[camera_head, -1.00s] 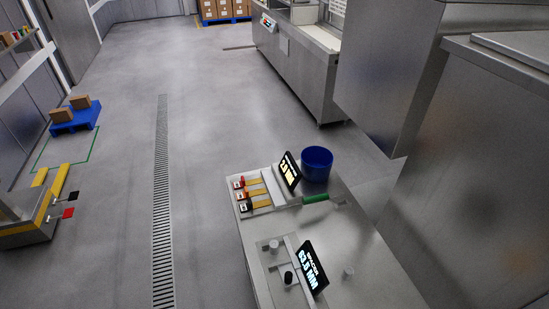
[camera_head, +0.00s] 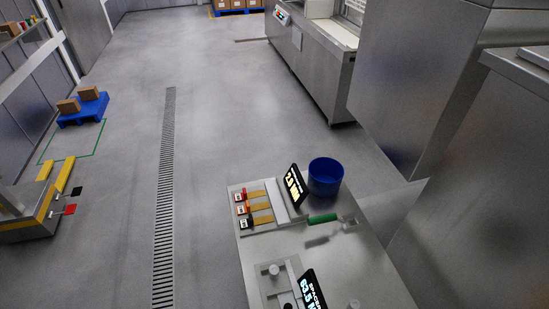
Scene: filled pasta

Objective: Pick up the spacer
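No part is clearly marked as the spacer itself. A dark display (camera_head: 313,292) on the steel bench (camera_head: 345,258) shows "SPACER" and a millimetre figure, cut off by the bottom edge. Beside it is a light plate fixture with a round metal post (camera_head: 273,269). Further back, several yellow strips with coloured, labelled ends (camera_head: 260,206) lie in a row beside a light block (camera_head: 277,201). Another display (camera_head: 294,184) stands behind them, reading about 2.0 mm. A green cylindrical piece (camera_head: 322,218) lies on the bench. Neither of my grippers is in view.
A blue round bin (camera_head: 325,177) stands at the bench's far end. Steel machines (camera_head: 425,90) line the right side. A yellow-edged low unit (camera_head: 38,207) and a blue pallet with boxes (camera_head: 83,108) stand at left. The floor around the drain grate (camera_head: 165,190) is clear.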

